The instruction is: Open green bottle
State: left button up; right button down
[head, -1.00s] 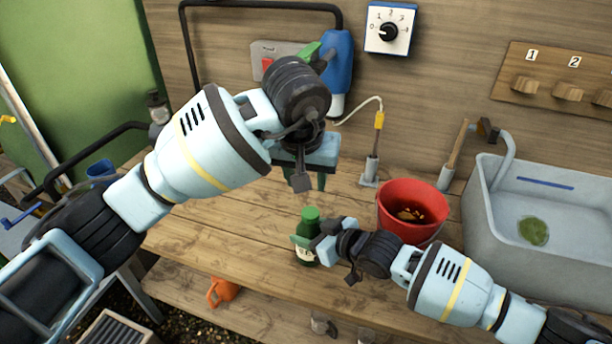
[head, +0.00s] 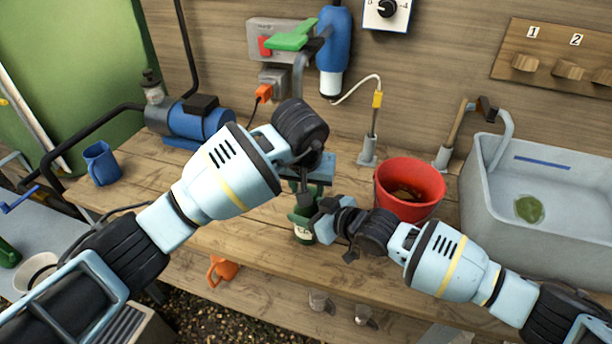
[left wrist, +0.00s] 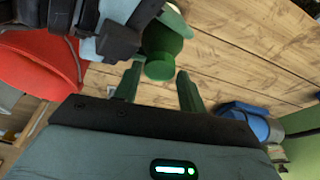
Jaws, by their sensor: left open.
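The green bottle (head: 303,234) stands upright on the wooden bench, with a pale label partly showing. My right gripper (head: 318,218) reaches it from the right, its fingers shut around the bottle's upper part. My left gripper (head: 305,193) is open and points down right above the bottle, hiding its top in the head view. In the left wrist view, the round green cap (left wrist: 160,69) lies between the tips of the left fingers, with no clear contact. My right gripper (left wrist: 125,25) also shows there, beside the bottle.
A red bucket (head: 410,190) stands close to the right of my right gripper. A grey sink (head: 540,200) is farther right. A blue pump (head: 200,122) and blue mug (head: 101,163) stand on the left.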

pick_arm(q)
jog(key=shift+w+f, duration=0.1)
jog(key=shift+f, duration=0.25)
jog(key=c, duration=0.7)
jog(key=n+y, duration=0.1)
jog(key=n, duration=0.2)
jog(key=shift+d+r, duration=0.1)
jog(key=shift+d, duration=0.05)
jog(key=shift+c, duration=0.2)
jog(key=n+y, duration=0.1)
jog(key=n, duration=0.3)
jog(key=shift+d+n, duration=0.1)
jog(key=shift+n, duration=0.2)
jog(key=n+g+y, duration=0.1)
jog(key=n, duration=0.6)
jog(key=shift+w+d+g+y, duration=0.15)
jog(key=shift+g+y, duration=0.25)
jog(key=n, duration=0.3)
jog(key=n+g, duration=0.1)
jog(key=n, duration=0.2)
jog(key=shift+w+g, duration=0.1)
jog(key=shift+g, duration=0.2)
